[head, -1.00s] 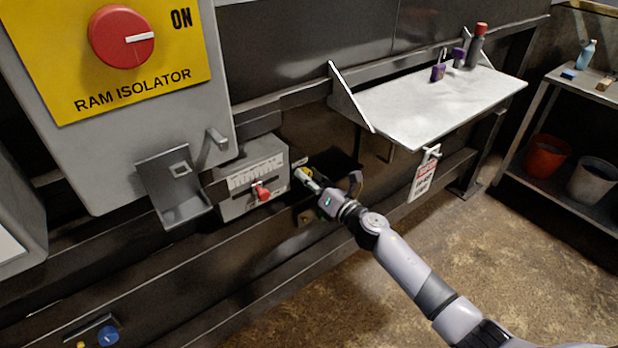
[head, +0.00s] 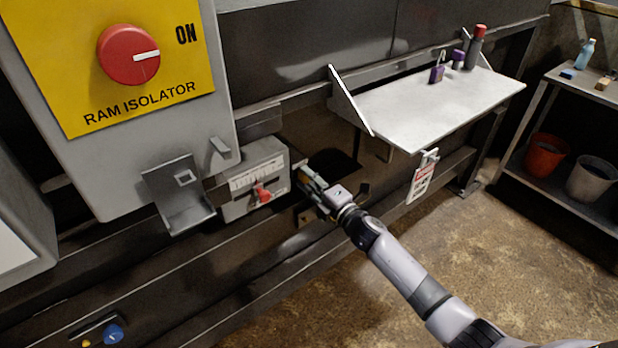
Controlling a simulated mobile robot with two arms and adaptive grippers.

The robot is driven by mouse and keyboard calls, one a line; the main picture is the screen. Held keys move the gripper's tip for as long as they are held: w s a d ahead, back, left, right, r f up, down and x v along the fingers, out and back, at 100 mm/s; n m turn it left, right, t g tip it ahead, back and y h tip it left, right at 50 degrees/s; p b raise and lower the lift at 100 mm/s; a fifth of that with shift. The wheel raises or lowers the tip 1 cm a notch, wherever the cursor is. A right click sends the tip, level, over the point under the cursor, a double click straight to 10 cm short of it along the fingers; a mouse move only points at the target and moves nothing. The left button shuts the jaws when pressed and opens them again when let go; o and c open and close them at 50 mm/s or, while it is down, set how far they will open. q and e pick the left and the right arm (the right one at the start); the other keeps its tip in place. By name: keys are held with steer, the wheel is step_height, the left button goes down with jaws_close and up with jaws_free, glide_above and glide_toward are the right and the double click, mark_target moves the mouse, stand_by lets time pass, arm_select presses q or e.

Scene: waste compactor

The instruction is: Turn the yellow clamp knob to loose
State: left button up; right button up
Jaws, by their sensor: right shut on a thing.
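My right gripper (head: 307,178) is at the right side of a small grey box (head: 255,178) that has a printed scale and a red lever (head: 263,194) on its front. The gripper is shut on the yellow clamp knob there. The fingers hide nearly all of the knob, so its loose or tight position cannot be read. My left gripper is not in view.
A large grey cabinet with a red isolator knob (head: 129,55) set at ON stands at the left, with a metal bracket (head: 178,193) beside it. A white shelf (head: 430,110) with padlocks is at the right, with a hanging tag (head: 422,177) below. Floor at right is clear.

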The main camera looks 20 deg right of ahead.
steer(key=shift+m, duration=1)
steer(key=shift+f, duration=0.1)
steer(key=o, duration=1.2)
steer(key=shift+s, duration=0.15)
steer(key=v, duration=1.2)
